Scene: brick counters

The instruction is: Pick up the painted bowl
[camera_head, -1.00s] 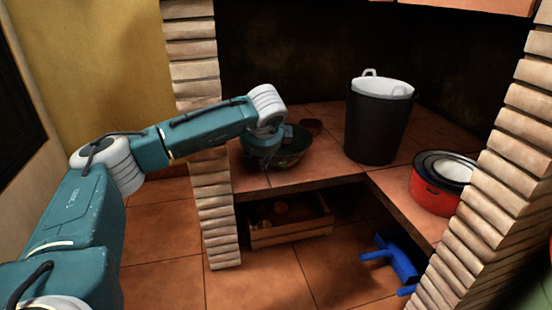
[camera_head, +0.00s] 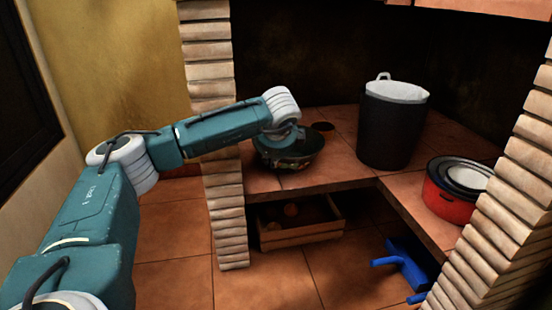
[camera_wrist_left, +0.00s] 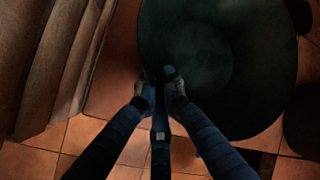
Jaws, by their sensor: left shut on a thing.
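The painted bowl (camera_head: 302,157) sits on the tiled counter behind the brick pillar in the head view. It is dark with a patterned outside. My left gripper (camera_head: 284,158) reaches down to the bowl's left side, and its fingers are mostly hidden by my wrist and the bowl. In the left wrist view the bowl's dark inside (camera_wrist_left: 225,55) fills the upper right. There the fingers of my left gripper (camera_wrist_left: 160,88) are shut on the bowl's near rim. My right gripper is not in view.
A brick pillar (camera_head: 218,110) stands close left of the bowl. A black bin with a white liner (camera_head: 392,125) and red pots (camera_head: 447,200) stand to the right. A wooden crate (camera_head: 300,234) and a blue object (camera_head: 408,262) lie below the counter.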

